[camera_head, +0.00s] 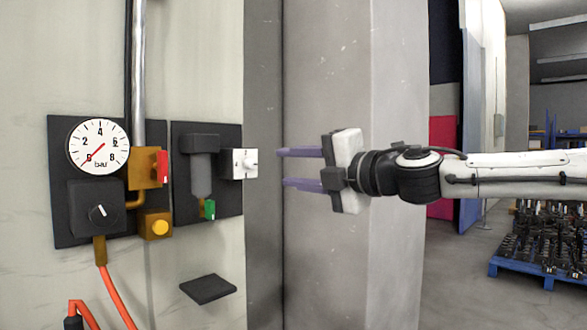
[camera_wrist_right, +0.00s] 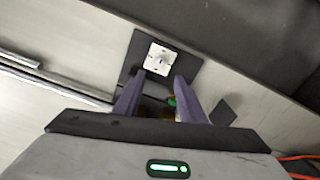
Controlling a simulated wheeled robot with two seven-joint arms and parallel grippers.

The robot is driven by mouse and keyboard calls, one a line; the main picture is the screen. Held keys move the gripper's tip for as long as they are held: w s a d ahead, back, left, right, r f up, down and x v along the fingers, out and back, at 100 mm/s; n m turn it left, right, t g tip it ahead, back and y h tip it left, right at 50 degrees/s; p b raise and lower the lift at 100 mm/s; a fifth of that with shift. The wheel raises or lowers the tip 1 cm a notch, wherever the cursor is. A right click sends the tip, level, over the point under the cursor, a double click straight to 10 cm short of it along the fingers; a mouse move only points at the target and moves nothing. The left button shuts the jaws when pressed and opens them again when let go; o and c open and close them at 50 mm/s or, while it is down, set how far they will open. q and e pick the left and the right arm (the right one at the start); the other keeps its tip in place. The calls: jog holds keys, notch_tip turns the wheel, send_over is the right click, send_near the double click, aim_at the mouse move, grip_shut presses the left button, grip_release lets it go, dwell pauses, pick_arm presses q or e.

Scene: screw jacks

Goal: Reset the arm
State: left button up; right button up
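My right gripper (camera_head: 301,168) is in the middle of the head view, its arm coming in from the right. Its two purple fingers are apart, with nothing between them, and point left at the wall panel. A gap separates the fingertips from the white block with a small knob (camera_head: 250,163) on the dark panel. In the right wrist view, the fingers (camera_wrist_right: 158,98) are spread, and the white block (camera_wrist_right: 158,58) shows beyond them. My left gripper is in neither view.
The left panel holds a pressure gauge (camera_head: 98,147), a black dial (camera_head: 99,212), a red handle (camera_head: 161,166) and a yellow button (camera_head: 160,227). A green part (camera_head: 209,209) hangs below a grey cylinder. A dark ledge (camera_head: 208,288) juts out lower down. A grey pillar (camera_head: 325,260) stands behind my gripper.

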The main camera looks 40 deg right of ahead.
dwell(0.3)
notch_tip(320, 180, down, 34)
jog(key=s+a+f+m+g+h, duration=0.15)
jog(key=m+g, duration=0.25)
jog(key=m, duration=0.6)
jog(key=s+a+f+m+g+h, duration=0.1)
jog(key=s+a+f+m+g, duration=0.15)
jog(key=s+f, duration=0.35)
jog(key=s+a+f+m+g, duration=0.2)
jog(key=s+a+f, duration=0.2)
jog(key=f, duration=0.5)
jog(key=s+a+f+m+g+y, duration=0.1)
jog(key=s+a+f+m+g, duration=0.1)
jog(key=s+a+f, duration=0.3)
jog(key=s+a+f+m+g, duration=0.1)
jog(key=s+a+m+g, duration=0.15)
jog(key=s, duration=0.45)
jog(key=s+a+f+m+g+y, duration=0.1)
jog(key=s+a+f, duration=0.25)
jog(key=s, duration=0.25)
jog(key=w+a+f+t+y, duration=0.1)
jog(key=w+a+f+t, duration=0.1)
jog(key=f, duration=0.3)
jog(key=w+a+f+t, duration=0.2)
jog(key=a+f, duration=0.2)
jog(key=f, duration=0.2)
jog(key=shift+t+y, duration=0.3)
jog(key=shift+y, duration=0.05)
